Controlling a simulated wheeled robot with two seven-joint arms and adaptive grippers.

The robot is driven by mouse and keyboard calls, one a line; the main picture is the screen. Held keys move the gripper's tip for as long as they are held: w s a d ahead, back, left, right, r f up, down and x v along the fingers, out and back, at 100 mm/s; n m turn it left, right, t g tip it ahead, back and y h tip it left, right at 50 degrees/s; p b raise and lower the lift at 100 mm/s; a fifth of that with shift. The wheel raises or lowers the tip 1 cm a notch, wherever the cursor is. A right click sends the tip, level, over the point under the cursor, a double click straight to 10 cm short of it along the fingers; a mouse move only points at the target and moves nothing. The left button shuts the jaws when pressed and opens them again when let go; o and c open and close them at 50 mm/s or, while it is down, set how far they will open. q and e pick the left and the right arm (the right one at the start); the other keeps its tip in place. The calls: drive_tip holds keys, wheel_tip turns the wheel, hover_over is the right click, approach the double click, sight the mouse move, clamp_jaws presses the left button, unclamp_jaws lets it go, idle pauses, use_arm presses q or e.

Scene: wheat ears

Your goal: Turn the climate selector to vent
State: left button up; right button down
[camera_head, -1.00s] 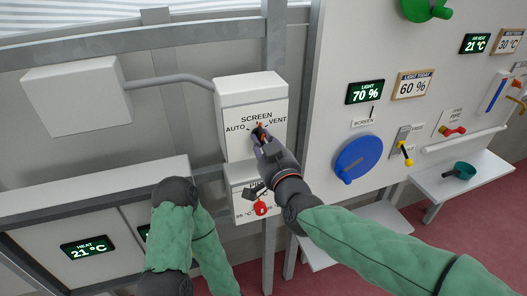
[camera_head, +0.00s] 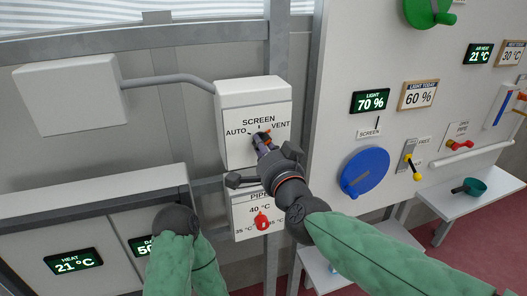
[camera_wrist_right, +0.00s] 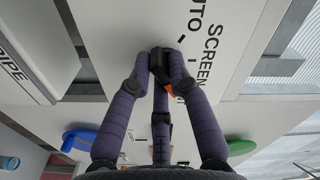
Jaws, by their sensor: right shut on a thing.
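The climate selector is a white box (camera_head: 228,100) on the wall, marked SCREEN, with AUTO at left and VENT at right. Its dark knob (camera_wrist_right: 158,58) has an orange pointer (camera_head: 267,131), also visible in the wrist view (camera_wrist_right: 170,90). The pointer appears turned off the SCREEN mark toward the VENT side; its exact angle is partly hidden by my fingers. My right gripper (camera_head: 263,142) is shut on the knob, with its purple fingers around it. My left arm shows at lower left, but its gripper is out of view.
Just below is a PIPE box (camera_head: 241,221) with a red knob (camera_head: 262,222), close under my right wrist. At right is a panel with a blue wheel (camera_head: 365,171) and a yellow-tipped lever (camera_head: 411,165). A green pan (camera_head: 473,187) sits on a white shelf (camera_head: 455,200).

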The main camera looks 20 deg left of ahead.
drive_tip(key=shift+m, duration=0.3)
drive_tip(key=c, duration=1.1)
unclamp_jaws()
drive_tip(key=shift+c, duration=0.2)
drive_tip(key=v, duration=1.2)
